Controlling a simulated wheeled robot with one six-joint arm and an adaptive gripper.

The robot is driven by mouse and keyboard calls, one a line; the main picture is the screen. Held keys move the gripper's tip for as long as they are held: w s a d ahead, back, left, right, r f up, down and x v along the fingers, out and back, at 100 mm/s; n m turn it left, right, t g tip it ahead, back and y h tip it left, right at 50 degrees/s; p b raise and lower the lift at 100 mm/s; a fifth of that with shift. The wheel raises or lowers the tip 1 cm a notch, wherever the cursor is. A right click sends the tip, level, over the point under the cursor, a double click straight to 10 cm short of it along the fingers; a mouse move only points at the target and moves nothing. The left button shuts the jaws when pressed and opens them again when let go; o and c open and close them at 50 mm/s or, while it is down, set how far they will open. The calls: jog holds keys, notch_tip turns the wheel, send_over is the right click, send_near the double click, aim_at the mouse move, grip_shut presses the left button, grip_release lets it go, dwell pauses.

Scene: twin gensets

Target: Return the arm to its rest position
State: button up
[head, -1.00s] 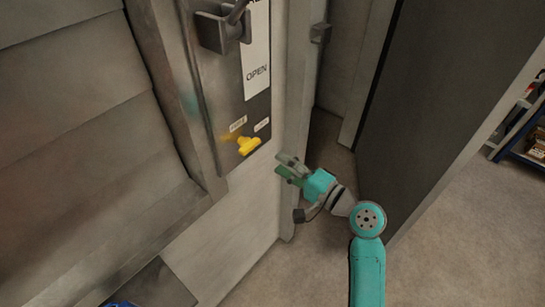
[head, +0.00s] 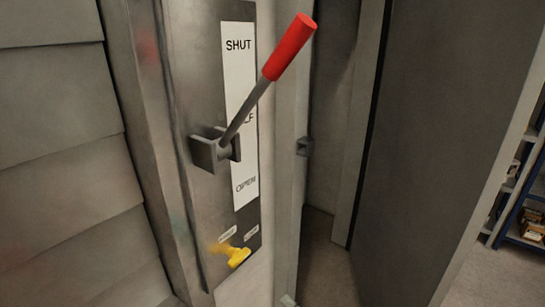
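My arm and almost all of my gripper are below the picture in the head view now. Only a small pale tip shows at the bottom edge, and I cannot tell whether it is my gripper or how its fingers stand. A lever with a red grip (head: 290,47) is mounted on the grey panel and tilts up and to the right. A white label strip (head: 239,75) beside it reads SHUT at the top and OPEN lower down. A yellow knob (head: 238,256) sits near the panel's bottom, below two small labels.
A louvred grey wall (head: 55,150) is at left. A large dark grey door or panel (head: 440,140) stands at right, with a narrow gap of floor (head: 325,265) between. Blue-framed shelves (head: 525,215) with boxes are at the far right.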

jog(key=s+d+f+n+t+h, duration=0.1)
jog(key=s+d+f+h, duration=0.4)
jog(key=s, duration=0.5)
jog(key=s+d+f+h, duration=0.3)
jog(key=s+d+f, duration=0.3)
jog(key=s, duration=0.4)
jog(key=s+d+r+n+h, duration=0.1)
jog(key=s+r+n, duration=0.2)
jog(key=s, duration=0.7)
jog(key=s+d+r+n+t+h, duration=0.1)
jog(key=s+r+n, duration=0.3)
jog(key=s, duration=0.6)
jog(key=shift+d+r+n+h, duration=0.2)
jog(key=shift+d+n+h, duration=0.2)
jog(key=shift+d+h, duration=0.25)
jog(key=shift+a, duration=0.1)
